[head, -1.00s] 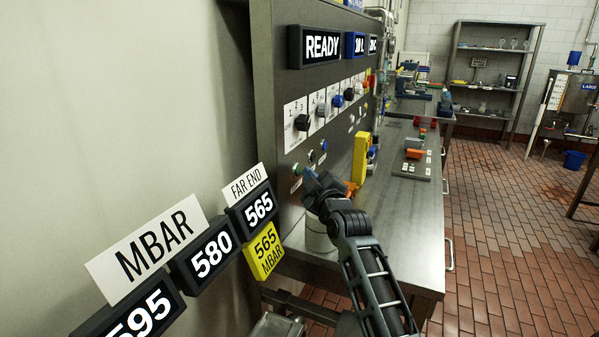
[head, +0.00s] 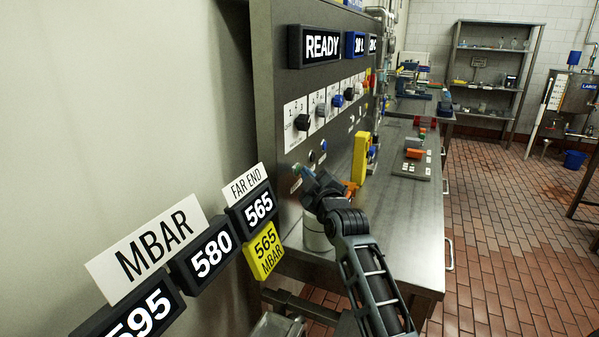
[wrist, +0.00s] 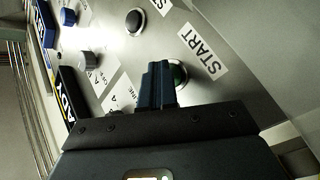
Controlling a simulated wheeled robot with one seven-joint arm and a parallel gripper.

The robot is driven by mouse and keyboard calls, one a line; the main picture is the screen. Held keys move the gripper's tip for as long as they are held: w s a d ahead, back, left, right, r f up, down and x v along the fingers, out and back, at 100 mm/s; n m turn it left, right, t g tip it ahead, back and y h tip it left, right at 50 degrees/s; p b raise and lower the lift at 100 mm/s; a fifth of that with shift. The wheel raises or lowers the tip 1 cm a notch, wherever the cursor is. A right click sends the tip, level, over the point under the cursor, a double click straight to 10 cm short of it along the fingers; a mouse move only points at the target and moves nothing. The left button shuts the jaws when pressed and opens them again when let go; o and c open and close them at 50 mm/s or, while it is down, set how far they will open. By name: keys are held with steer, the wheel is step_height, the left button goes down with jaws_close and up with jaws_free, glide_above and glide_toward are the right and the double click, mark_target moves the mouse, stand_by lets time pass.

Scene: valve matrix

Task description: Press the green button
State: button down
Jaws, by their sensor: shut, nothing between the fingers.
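The green button (wrist: 181,74) is on the grey metal panel beside the START label (wrist: 203,50). In the wrist view it is mostly hidden behind my fingers, with a silvery ring and a green edge showing. In the head view the green button (head: 297,168) shows only a small part at the fingertips. My gripper (wrist: 158,80) is shut and empty, its blue fingers pointing at the panel over the button. In the head view my gripper (head: 304,173) is right at the button. I cannot tell whether the fingertips touch it or whether it is pushed in.
A black button (wrist: 135,22) sits near the green one. Selector knobs (head: 302,122) line the panel under a READY display (head: 322,44). A yellow block (head: 360,158) stands on the steel bench (head: 400,215), right of my gripper. A pale cylinder (head: 316,235) is below my wrist.

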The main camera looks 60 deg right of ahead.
steer(key=shift+s, duration=0.75)
steer(key=shift+s+b, duration=0.1)
steer(key=shift+b, duration=0.2)
steer(key=shift+s+d+b, duration=0.2)
steer(key=shift+s+b, duration=0.95)
steer(key=shift+s, duration=1.25)
